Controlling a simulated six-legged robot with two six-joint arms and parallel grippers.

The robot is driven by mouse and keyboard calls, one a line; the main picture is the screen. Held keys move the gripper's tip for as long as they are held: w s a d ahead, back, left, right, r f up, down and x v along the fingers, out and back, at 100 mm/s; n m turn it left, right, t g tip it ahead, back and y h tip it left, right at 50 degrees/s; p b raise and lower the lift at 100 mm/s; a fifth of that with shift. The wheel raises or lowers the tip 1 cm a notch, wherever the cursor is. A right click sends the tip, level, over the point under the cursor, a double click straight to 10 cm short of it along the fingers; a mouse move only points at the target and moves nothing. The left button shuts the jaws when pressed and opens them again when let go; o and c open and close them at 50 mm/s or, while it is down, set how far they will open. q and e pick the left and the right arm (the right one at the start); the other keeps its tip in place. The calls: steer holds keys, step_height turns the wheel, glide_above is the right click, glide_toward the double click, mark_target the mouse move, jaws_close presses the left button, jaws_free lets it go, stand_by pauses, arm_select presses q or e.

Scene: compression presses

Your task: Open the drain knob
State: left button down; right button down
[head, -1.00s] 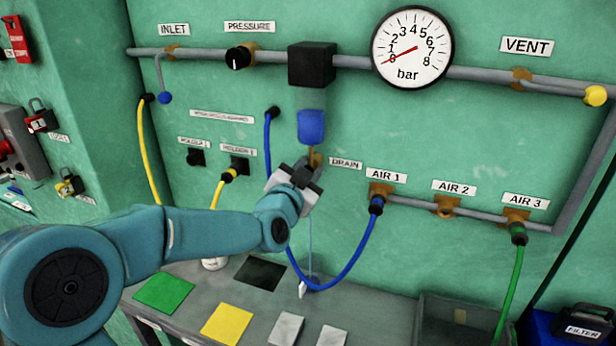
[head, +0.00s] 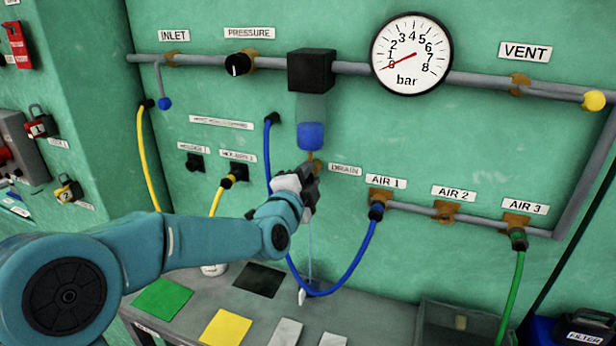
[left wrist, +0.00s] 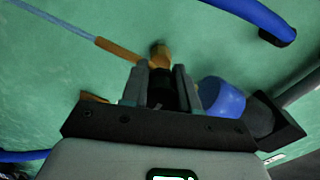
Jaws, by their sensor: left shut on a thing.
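The drain valve's brass fitting (head: 315,165) hangs under the blue filter bowl (head: 311,136), beside the DRAIN label (head: 345,170). My left gripper (head: 309,182) is at this fitting and mostly covers the drain knob in the head view. In the left wrist view, the gripper (left wrist: 161,84) has its two fingers on either side of the dark drain knob (left wrist: 161,92), shut on it. The brass fitting (left wrist: 160,56) shows just beyond the fingertips, and the blue bowl (left wrist: 222,97) is close to the right finger. My right gripper is not in view.
A blue hose (head: 350,268) loops below the gripper to the AIR 1 outlet. The pressure gauge (head: 411,54) and grey pipe (head: 470,77) are above. A grey bench (head: 190,285) with coloured squares is below.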

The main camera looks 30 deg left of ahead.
arm_select(q)
steer(key=shift+m, duration=0.3)
steer(key=c, duration=0.8)
jaws_free()
steer(key=shift+d, duration=0.1)
steer(key=shift+c, duration=0.2)
steer(key=shift+s, duration=0.25)
steer(key=b+v, duration=0.2)
steer(key=v, duration=1.4)
